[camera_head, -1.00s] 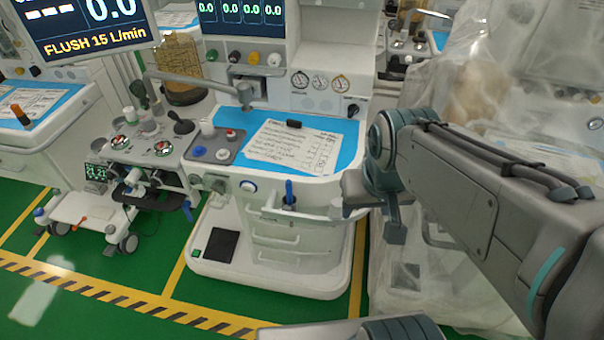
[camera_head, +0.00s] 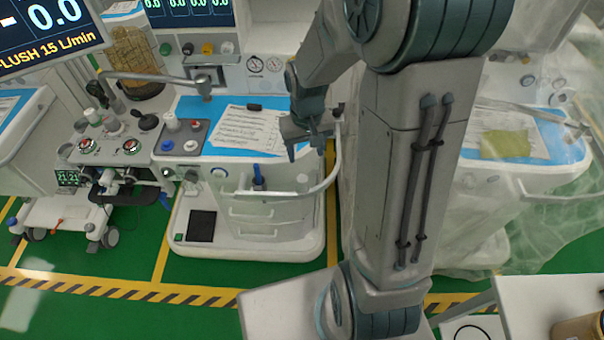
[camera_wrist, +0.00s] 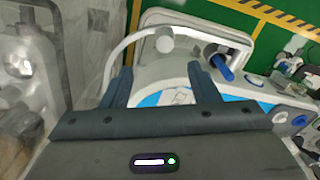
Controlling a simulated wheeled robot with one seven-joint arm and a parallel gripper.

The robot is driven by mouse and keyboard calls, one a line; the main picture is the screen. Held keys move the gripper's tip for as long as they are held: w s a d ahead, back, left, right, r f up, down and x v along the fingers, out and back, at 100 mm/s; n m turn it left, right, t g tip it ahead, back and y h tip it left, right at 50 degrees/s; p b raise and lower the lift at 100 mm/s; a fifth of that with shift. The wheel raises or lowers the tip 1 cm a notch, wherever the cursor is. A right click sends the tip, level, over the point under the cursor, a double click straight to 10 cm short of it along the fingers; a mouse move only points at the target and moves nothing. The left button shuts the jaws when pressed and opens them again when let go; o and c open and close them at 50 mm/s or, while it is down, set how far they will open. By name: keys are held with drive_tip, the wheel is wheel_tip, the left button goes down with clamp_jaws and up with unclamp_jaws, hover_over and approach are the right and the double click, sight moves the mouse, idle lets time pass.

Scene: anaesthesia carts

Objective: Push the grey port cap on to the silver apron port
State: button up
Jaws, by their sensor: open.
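My gripper (camera_head: 305,152) is open and empty, pointing down by the right front corner of the middle cart's apron. Its two dark fingers also show in the wrist view (camera_wrist: 158,72), spread apart. A pale grey round knob (camera_head: 303,178) stands at the apron's front edge, just below the fingers in the head view. In the wrist view this knob (camera_wrist: 165,45) lies beyond the fingertips and between their lines. It may be the grey port cap; I cannot be sure. I cannot make out the silver apron port, nor whether the knob sits on it.
A white curved rail (camera_head: 336,165) runs round the apron corner close to my gripper. A blue handle (camera_head: 258,173) stands left of the knob. A paper sheet (camera_head: 245,132) lies on the blue mat. A plastic-draped cart (camera_head: 465,205) stands at the right.

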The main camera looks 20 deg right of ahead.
sight(303, 178)
wheel_tip(303, 178, down, 8)
drive_tip(key=shift+r, duration=0.15)
drive_tip(key=shift+w+a+f+p, duration=0.15)
drive_tip(key=shift+f+p, duration=0.1)
drive_tip(key=shift+f, duration=0.7)
drive_tip(key=shift+s+a+f+p, duration=0.1)
drive_tip(key=shift+f+p, duration=0.1)
drive_tip(key=shift+f, duration=0.75)
drive_tip(key=shift+w+a+f+p, duration=0.15)
drive_tip(key=shift+f+p, duration=0.1)
drive_tip(key=shift+f, duration=0.7)
drive_tip(key=shift+s, duration=0.1)
drive_tip(key=c, duration=1)
drive_tip(key=shift+c, duration=0.2)
drive_tip(key=shift+r, duration=0.15)
